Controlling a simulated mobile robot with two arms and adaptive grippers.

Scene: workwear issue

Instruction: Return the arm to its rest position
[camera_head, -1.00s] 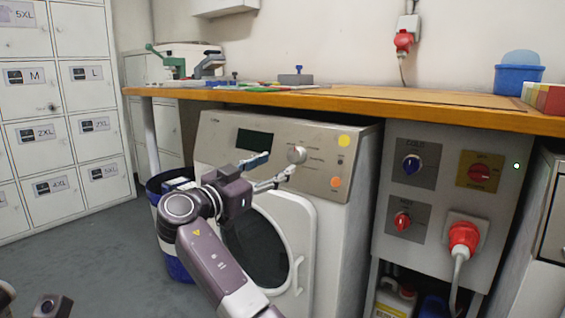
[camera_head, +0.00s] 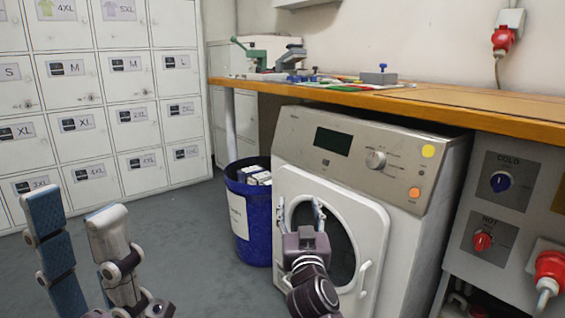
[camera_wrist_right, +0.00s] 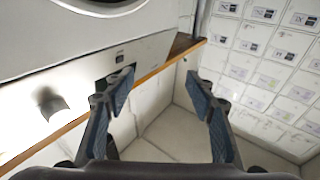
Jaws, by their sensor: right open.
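My right gripper (camera_head: 302,208) is in front of the round door window (camera_head: 338,235) of the washing machine (camera_head: 375,165), below its control panel. Its fingers are apart with nothing between them. I cannot tell whether it touches the door. In the right wrist view the same gripper (camera_wrist_right: 164,88) is open and empty, with the machine's dial (camera_wrist_right: 55,108) off to the left. My left gripper (camera_head: 76,215) is raised close to the camera at the lower left. Its blue-padded fingers are apart and empty.
A blue bin (camera_head: 250,215) with boxes inside stands left of the machine. White lockers (camera_head: 115,110) line the left wall. A wooden counter (camera_head: 440,100) runs above the machine. A panel with knobs (camera_head: 505,200) is at right. Grey floor (camera_head: 190,255) is free between lockers and bin.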

